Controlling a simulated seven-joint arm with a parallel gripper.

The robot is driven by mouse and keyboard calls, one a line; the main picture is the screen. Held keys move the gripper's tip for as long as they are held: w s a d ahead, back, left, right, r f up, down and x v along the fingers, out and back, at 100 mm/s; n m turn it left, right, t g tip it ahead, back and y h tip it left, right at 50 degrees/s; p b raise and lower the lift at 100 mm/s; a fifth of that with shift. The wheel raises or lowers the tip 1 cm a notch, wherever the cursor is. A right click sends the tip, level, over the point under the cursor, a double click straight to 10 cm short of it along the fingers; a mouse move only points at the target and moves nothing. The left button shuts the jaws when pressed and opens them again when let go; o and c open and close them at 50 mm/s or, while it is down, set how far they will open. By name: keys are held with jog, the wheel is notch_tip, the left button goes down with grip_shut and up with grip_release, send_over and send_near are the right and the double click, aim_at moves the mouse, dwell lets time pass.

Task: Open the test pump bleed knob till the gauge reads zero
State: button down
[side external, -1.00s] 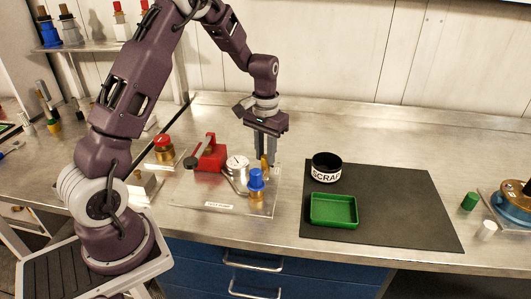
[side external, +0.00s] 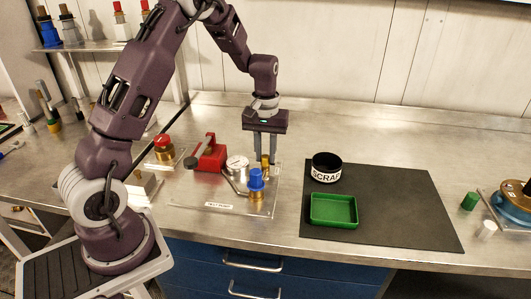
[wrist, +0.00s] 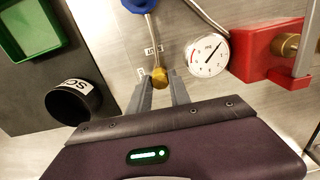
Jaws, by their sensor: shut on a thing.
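The test pump rig sits on a clear base plate (side external: 195,199), with a red pump body (side external: 210,155). The white round gauge (side external: 237,163) stands beside it; in the wrist view the gauge (wrist: 207,55) shows its dark needle pointing up and right, and its numbers are too small to read. The brass bleed knob (wrist: 160,77) lies between my fingertips in the wrist view. My gripper (side external: 265,160) points down and is shut on the knob, which the fingers partly hide in the side view. A blue knob (side external: 256,179) on a brass fitting stands just in front.
A black SCRAP cup (side external: 326,167) and a green tray (side external: 334,210) stand on a dark mat (side external: 400,205) to the right. A red-topped brass fitting (side external: 163,148) is at left. Bare bench lies behind my gripper.

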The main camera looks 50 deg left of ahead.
aim_at(266, 156)
jog(key=shift+w, duration=0.1)
jog(key=c, duration=1.2)
grip_release()
notch_tip(266, 156, up, 7)
jog(key=shift+r, duration=0.1)
jog(key=s+d+r+m+t, duration=0.3)
jog(key=s+d+r+m, duration=0.1)
jog(key=s+d+r, duration=0.7)
jog(key=s+d+m+t, duration=0.1)
jog(key=s+m, duration=0.1)
jog(key=s, duration=0.5)
jog(key=s+d+m+t, duration=0.1)
jog(key=s+d+m, duration=0.1)
jog(key=s, duration=0.5)
jog(key=shift+s+d+r+m+t, duration=0.25)
jog(key=shift+d+r+m+t, duration=0.05)
jog(key=shift+r, duration=0.1)
